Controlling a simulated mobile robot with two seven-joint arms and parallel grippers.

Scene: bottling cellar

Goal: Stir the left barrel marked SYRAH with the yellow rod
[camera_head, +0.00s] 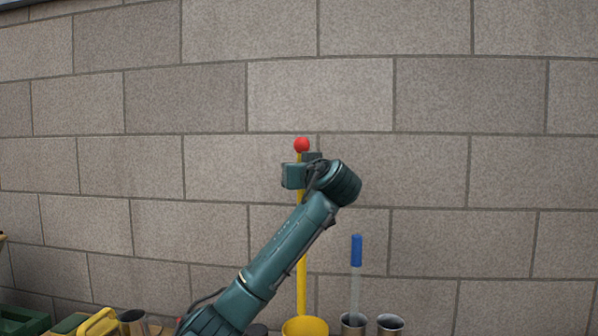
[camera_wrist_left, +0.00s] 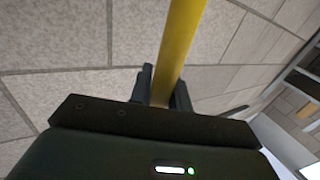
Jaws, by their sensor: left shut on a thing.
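The yellow rod (camera_head: 301,265) stands upright with a red ball at its top. Its lower end goes down to a yellow container (camera_head: 305,326) at the bottom edge of the head view. My left gripper (camera_head: 301,172) is shut on the rod just below the red ball. In the left wrist view the rod (camera_wrist_left: 183,40) passes between the fingers (camera_wrist_left: 166,88). My right gripper is not in view. No barrel marked SYRAH shows in either view.
A metal cup (camera_head: 354,322) holding a blue-handled rod (camera_head: 356,250) stands right of the yellow container, beside another metal cup (camera_head: 390,323). A green crate (camera_head: 22,320) and a yellow object (camera_head: 98,322) are at lower left. A stone-block wall (camera_head: 430,180) fills the background.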

